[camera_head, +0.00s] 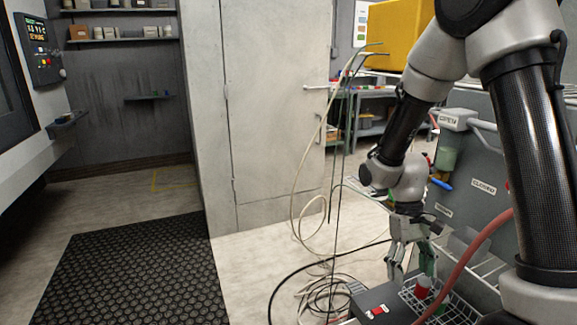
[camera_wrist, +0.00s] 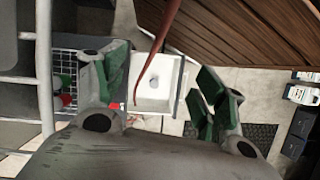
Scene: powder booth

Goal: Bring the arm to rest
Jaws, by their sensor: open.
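My gripper (camera_head: 411,262) hangs at the end of my bent arm in the head view, fingers pointing down. It is beside a grey cabinet and above a dark box and a wire basket. In the wrist view my gripper (camera_wrist: 160,95) has its two green-padded fingers wide apart with nothing held between them. A white basin-like tray (camera_wrist: 158,85) shows beyond the gap, below the fingers. A reddish hose (camera_wrist: 160,48) crosses the view between the fingers.
The wire basket (camera_head: 447,299) holds a red-topped item (camera_head: 423,287). A dark box (camera_head: 383,308) stands beside it. The grey cabinet (camera_head: 480,150) is close on the right. Coiled cables (camera_head: 325,292) lie on the floor. A black mat (camera_head: 140,275) and open floor lie left.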

